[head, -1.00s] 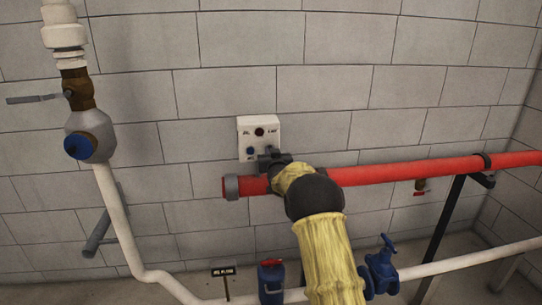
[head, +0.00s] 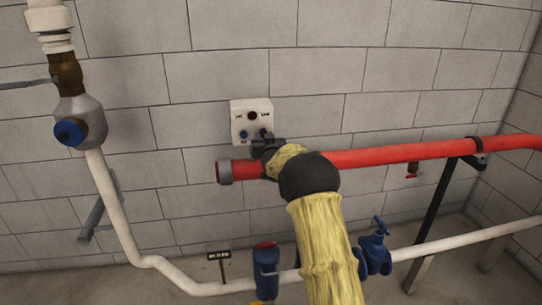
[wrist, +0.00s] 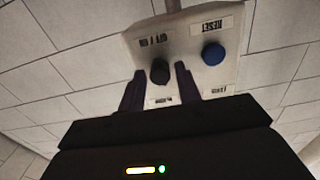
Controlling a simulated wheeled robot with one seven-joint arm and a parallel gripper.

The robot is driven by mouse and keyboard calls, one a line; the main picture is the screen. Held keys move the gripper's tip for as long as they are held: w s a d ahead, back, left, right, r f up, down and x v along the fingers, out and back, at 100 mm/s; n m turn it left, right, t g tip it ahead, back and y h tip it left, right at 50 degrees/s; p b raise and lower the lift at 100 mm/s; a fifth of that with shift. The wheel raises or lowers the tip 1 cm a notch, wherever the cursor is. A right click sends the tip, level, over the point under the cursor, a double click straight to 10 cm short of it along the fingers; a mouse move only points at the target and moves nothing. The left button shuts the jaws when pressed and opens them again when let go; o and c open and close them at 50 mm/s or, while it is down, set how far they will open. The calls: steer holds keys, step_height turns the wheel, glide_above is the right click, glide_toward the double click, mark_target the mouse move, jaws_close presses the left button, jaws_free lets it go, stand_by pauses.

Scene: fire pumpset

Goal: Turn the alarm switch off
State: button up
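The alarm box (head: 238,122) is a pale panel on the block wall, with a dark round lamp on top, a blue button at lower left and a dark switch at lower right. In the wrist view the alarm box (wrist: 190,40) appears upside down. Its black alarm switch knob (wrist: 160,71) sits beside an ON/OFF label, and a blue button (wrist: 213,53) sits beside a RESET label. My gripper (wrist: 159,76) is open, with one finger on each side of the knob and a narrow gap to each. In the head view my gripper (head: 266,147) is at the box's lower right.
A red pipe (head: 390,155) runs along the wall behind my arm, just below the box. A white pipe (head: 116,205) with a blue-capped valve (head: 69,131) stands at left. Blue valves (head: 374,252) sit low in front. The wall above the box is clear.

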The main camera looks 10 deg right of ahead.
steer(key=s+b, duration=0.2)
steer(key=s, duration=1.4)
steer(key=shift+s+b, duration=0.15)
steer(key=shift+b, duration=0.2)
steer(key=s+f+g, duration=0.5)
steer(key=s, duration=0.7)
steer(key=s+f+g, duration=0.5)
steer(key=s+f, duration=0.1)
steer(key=s, duration=0.5)
steer(key=s+f+g, duration=0.5)
steer(key=s+g, duration=0.1)
steer(key=s, duration=0.6)
step_height(320, 180, up, 16)
steer(key=p, duration=1.5)
steer(key=shift+w+f+t, duration=0.25)
steer(key=shift+w+t, duration=0.05)
steer(key=shift+w, duration=0.1)
